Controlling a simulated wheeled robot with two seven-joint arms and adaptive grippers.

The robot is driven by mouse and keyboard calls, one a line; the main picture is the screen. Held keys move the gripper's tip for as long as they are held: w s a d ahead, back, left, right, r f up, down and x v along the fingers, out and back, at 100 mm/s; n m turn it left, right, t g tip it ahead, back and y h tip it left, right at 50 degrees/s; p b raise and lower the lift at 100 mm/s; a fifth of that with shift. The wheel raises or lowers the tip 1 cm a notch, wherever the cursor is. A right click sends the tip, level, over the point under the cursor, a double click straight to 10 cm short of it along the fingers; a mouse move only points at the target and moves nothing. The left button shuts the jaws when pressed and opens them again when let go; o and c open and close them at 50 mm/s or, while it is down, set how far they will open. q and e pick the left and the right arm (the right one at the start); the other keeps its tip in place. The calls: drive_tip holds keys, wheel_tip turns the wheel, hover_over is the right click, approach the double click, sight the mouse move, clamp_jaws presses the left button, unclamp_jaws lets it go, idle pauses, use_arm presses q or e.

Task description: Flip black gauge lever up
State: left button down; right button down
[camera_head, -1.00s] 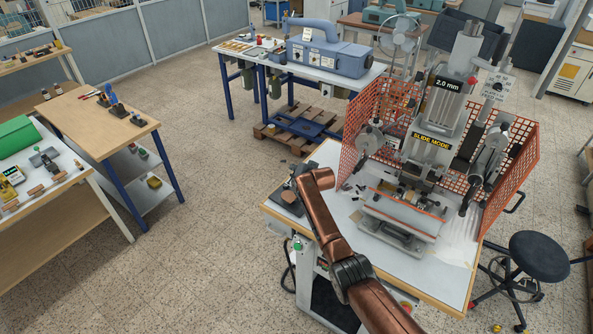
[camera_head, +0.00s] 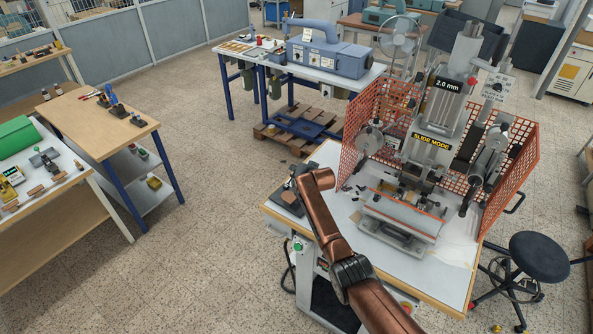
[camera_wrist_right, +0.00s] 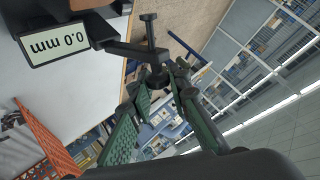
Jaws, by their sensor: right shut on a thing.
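The black gauge stands at the left corner of the press table, with its dark base (camera_head: 286,198) partly hidden by my right arm in the head view. In the right wrist view its display (camera_wrist_right: 56,42) reads 0.0 mm, upside down. A black lever (camera_wrist_right: 128,48) with a short crossing rod reaches from beside the display towards my fingers. My right gripper (camera_wrist_right: 160,82), with green inner pads, is closed in at the lever's end and holds it. In the head view my arm hides this gripper. My left gripper is in neither view.
A black stool (camera_head: 540,256) is at the right. A wooden workbench (camera_head: 85,118) is at the left, with open floor between.

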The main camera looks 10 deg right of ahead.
drive_tip(key=c, duration=2.1)
unclamp_jaws()
drive_tip(key=shift+s+a+f, duration=0.15)
drive_tip(key=shift+f, duration=0.15)
drive_tip(key=shift+o, duration=1.3)
drive_tip(key=shift+r, duration=0.25)
drive_tip(key=shift+s+r, duration=0.2)
drive_tip(key=shift+s, duration=0.05)
drive_tip(key=v, duration=1.1)
drive_tip(key=shift+d, duration=0.25)
